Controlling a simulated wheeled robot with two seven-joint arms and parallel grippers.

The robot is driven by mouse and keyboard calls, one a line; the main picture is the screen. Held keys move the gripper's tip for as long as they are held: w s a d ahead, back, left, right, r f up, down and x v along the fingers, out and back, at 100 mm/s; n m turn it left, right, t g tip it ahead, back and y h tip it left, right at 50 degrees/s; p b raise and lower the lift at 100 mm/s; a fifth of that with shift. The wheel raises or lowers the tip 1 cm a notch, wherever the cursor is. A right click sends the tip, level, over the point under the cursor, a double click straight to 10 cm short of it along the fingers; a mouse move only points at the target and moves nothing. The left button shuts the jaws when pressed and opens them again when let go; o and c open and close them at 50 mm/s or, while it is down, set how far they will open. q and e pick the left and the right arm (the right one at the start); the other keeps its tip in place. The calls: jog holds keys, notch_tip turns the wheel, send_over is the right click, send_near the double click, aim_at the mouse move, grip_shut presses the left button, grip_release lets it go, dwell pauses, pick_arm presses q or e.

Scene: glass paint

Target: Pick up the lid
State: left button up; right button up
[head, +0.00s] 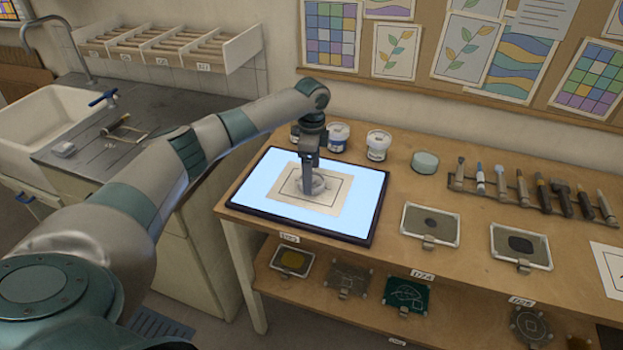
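My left gripper (308,188) points down over the lit panel (365,208) on the bench. Its fingers reach a round, pale grey, glassy-looking piece (319,184) on a cream paper sheet (337,203) with a dark drawn frame. The fingers cover part of this piece, and I cannot tell whether they grip it. I cannot tell for sure which piece is the lid. My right gripper is not in view.
White jars (378,145) stand behind the panel, one partly behind my arm. A rack of tools (530,190) lies at the right. Two framed plates (430,224) lie near the front edge. A sink (45,125) is at the left.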

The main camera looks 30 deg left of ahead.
pick_arm(q)
jog(key=shift+f, duration=1)
jog(key=c, duration=1.2)
jog(key=shift+r, duration=0.15)
